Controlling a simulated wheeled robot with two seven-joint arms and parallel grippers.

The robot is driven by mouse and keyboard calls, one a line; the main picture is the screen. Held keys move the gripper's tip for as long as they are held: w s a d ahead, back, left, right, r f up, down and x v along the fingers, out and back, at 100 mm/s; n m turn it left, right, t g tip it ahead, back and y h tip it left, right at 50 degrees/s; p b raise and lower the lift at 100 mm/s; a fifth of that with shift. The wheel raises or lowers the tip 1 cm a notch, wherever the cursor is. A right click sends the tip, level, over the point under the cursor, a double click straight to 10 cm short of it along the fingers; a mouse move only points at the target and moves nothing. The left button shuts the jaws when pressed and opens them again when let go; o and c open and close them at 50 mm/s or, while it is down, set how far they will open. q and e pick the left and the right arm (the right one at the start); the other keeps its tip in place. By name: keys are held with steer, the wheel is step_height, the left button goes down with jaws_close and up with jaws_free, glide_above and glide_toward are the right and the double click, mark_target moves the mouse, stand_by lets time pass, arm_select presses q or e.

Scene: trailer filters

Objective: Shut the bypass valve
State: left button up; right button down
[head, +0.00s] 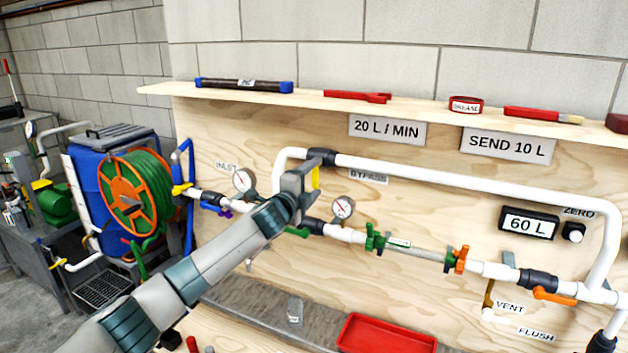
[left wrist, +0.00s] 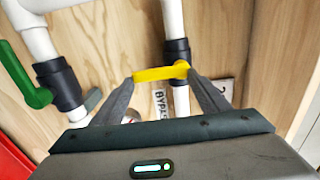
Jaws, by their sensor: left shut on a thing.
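The bypass valve (head: 321,157) is a dark body on the white upper pipe, left of the BYPASS label (head: 368,177). Its yellow handle (head: 316,177) points down, crosswise to the pipe. My left gripper (head: 307,182) is at the handle and partly hides it. In the left wrist view the yellow handle (left wrist: 158,74) lies between the fingertips of my left gripper (left wrist: 160,77), which is shut on it. The dark valve body (left wrist: 177,52) shows behind it, and the handle lies across the pipe there too. My right gripper is not in view.
The green lever (left wrist: 27,82) also shows in the left wrist view. A shelf (head: 420,105) with tools juts out above. A red tray (head: 385,335) stands below on the bench.

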arm_select(q)
steer(key=shift+r, duration=0.15)
steer(key=o, duration=1.5)
steer(key=shift+w, duration=0.1)
steer(key=shift+f+b+v, duration=0.25)
steer(key=shift+b+v, duration=0.25)
steer(key=shift+v, duration=0.65)
steer(key=shift+b+v, duration=2.35)
steer(key=shift+v, duration=5.2)
